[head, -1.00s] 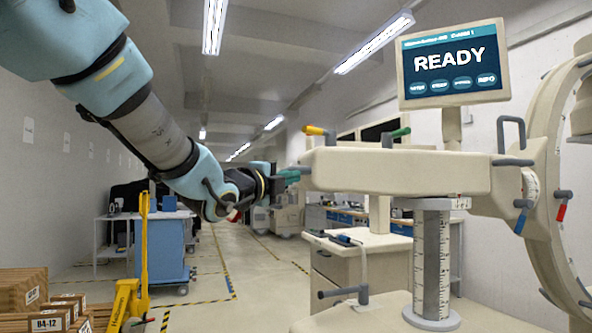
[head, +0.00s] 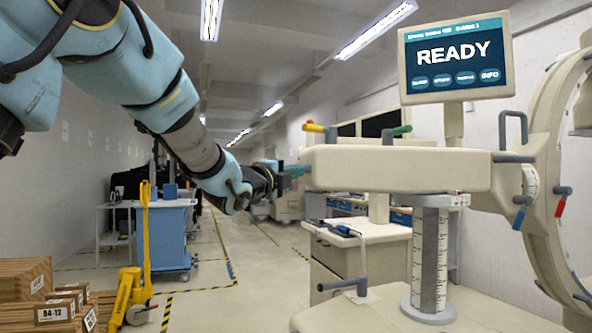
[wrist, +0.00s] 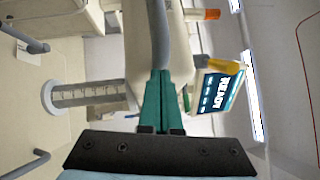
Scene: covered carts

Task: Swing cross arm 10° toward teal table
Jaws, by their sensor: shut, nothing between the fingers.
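The cross arm (head: 400,168) is a long beige beam, level on a grey column (head: 430,255) with scale marks. My gripper (head: 300,170) has teal fingers at the left end of the beam. In the wrist view the fingers (wrist: 163,85) are together, with a grey bar (wrist: 158,35) just beyond their tips. I cannot tell whether they touch the bar or beam. I see no clearly teal table; a blue-sided cart (head: 166,240) stands at the left.
A beige ring-shaped frame (head: 545,180) stands at the right, beside a READY screen (head: 455,55). A yellow pallet jack (head: 128,295) and brown crates (head: 28,285) are at the lower left. A beige cabinet (head: 345,262) stands behind the column. The taped aisle floor (head: 240,255) is clear.

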